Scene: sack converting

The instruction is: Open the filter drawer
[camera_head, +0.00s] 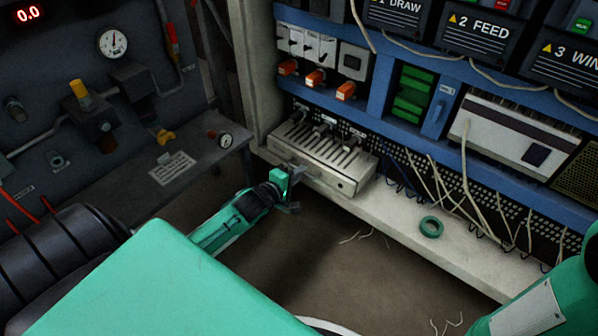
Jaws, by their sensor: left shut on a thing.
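The filter drawer (345,186) is an off-white box with dark slots in its top, low in the cabinet at the middle of the view. Its front face points toward me, and its slotted top shows in front of the cabinet's blue frame. My left gripper (293,182) is at the left part of that front face, shut on the drawer's handle. The gripper hides most of the handle. My right gripper is out of view; only part of my right arm shows at the lower right.
A green tape roll (431,227) lies on the cabinet's pale bottom ledge (400,235), right of the drawer. Loose wires hang at the right. A grey panel with gauges (113,43) and a shelf (175,165) stands at the left. The brown floor in front has a few scraps.

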